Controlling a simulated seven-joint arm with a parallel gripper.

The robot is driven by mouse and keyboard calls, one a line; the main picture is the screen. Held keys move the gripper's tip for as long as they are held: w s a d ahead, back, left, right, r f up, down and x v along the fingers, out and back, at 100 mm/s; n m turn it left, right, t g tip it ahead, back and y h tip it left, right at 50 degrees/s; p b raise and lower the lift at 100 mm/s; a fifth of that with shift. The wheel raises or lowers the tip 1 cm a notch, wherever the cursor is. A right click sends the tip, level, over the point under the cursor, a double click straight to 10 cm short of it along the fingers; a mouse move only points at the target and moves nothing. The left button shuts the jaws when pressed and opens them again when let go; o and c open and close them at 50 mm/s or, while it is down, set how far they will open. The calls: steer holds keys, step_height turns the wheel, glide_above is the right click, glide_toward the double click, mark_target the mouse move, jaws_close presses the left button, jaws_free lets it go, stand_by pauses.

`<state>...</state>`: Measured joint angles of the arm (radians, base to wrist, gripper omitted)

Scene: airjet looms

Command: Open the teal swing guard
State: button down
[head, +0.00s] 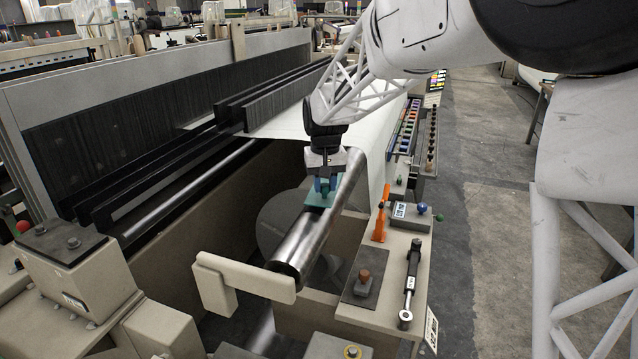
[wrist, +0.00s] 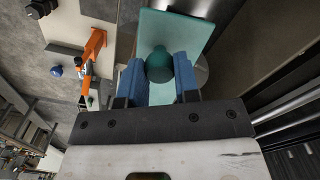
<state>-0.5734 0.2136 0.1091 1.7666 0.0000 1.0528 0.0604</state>
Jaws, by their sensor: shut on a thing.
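The teal swing guard (head: 312,200) is at the middle of the head view, beside the shiny metal roller, and my gripper partly hides it. In the wrist view the guard (wrist: 203,29) is a flat teal plate with a round, darker teal knob (wrist: 160,66) standing out from it. My gripper (head: 325,186) points down over the guard. In the wrist view the blue fingers of my gripper (wrist: 159,72) lie on both sides of the knob and are shut on it. The guard's hinge cannot be made out.
The metal roller (head: 297,243) runs right beside the guard. On the ledge to the right are an orange clip (head: 381,222), a grey box with a blue knob (head: 409,213) and a black-and-silver tool (head: 411,281). A beige bracket (head: 246,277) stands at the roller's near end.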

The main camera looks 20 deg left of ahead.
steer(key=w+d+n, duration=1.1)
steer(key=w+n, duration=0.1)
steer(key=w, duration=0.1)
steer(key=shift+n, duration=0.3)
stand_by(0.3)
steer(key=c, duration=0.8)
jaws_free()
steer(key=shift+c, duration=0.2)
step_height(320, 180, up, 8)
